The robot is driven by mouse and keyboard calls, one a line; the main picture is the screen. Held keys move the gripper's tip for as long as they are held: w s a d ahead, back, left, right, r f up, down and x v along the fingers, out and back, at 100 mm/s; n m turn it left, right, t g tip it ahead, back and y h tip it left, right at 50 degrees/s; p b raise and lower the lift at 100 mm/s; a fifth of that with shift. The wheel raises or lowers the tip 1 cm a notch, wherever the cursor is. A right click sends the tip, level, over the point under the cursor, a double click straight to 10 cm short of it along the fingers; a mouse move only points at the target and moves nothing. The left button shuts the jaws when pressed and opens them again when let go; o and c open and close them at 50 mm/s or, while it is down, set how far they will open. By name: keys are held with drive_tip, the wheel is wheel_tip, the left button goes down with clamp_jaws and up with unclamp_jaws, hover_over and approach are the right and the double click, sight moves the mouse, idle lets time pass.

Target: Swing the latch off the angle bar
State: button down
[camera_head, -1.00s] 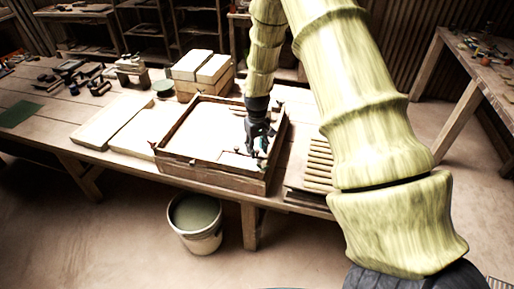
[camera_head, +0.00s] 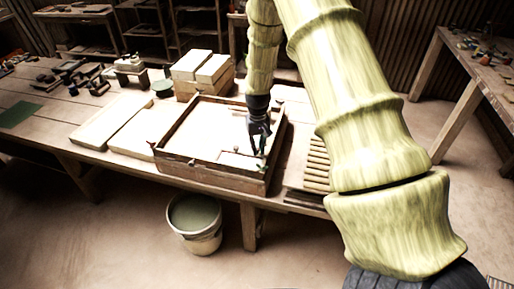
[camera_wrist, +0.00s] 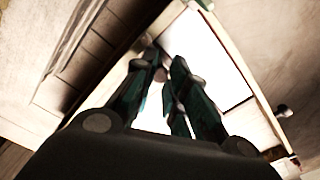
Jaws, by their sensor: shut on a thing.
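The wooden press frame (camera_head: 221,178) stands on the table with a pale slab (camera_head: 204,128) inside. The angle bar seems to be the thin dark strip along the frame's front inner edge; its exact outline is hard to tell. My gripper (camera_head: 257,153) points down at the frame's front right corner. In the wrist view my gripper (camera_wrist: 165,62) has its teal fingers close together around something small, apparently the latch's knob. The latch itself is mostly hidden by the fingers, so I cannot tell how it lies against the bar. Another small dark knob (camera_wrist: 283,111) sits on the frame's edge.
A bucket (camera_head: 195,222) stands on the floor before the table. Wooden slats (camera_head: 318,165) lie close to the frame's right. Pale boards (camera_head: 108,120) lie to its left, stacked blocks (camera_head: 203,72) behind. My arm crosses above the right side.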

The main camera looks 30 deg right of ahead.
drive_tip(key=m, duration=0.1)
drive_tip(key=d+m, duration=0.1)
drive_tip(key=m, duration=0.2)
drive_tip(key=shift+w+d+m, duration=0.2)
drive_tip(key=shift+d+m, duration=0.05)
drive_tip(key=shift+m, duration=0.05)
drive_tip(key=m, duration=0.2)
drive_tip(key=shift+d+m, duration=0.4)
drive_tip(key=m, duration=0.2)
drive_tip(key=d+m, duration=0.1)
drive_tip(key=shift+s+r+m, duration=0.1)
drive_tip(key=shift+s+m, duration=0.15)
drive_tip(key=shift+m, duration=0.05)
drive_tip(key=shift+s+d+m+p, duration=0.15)
drive_tip(key=shift+s+d+m, duration=0.1)
drive_tip(key=shift+m, duration=0.7)
drive_tip(key=shift+s+d+m+p, duration=0.15)
drive_tip(key=shift+d+m, duration=0.1)
drive_tip(key=shift+m, duration=0.7)
drive_tip(key=c, duration=1.4)
unclamp_jaws()
wheel_tip(320, 180, up, 12)
drive_tip(key=shift+f, duration=0.1)
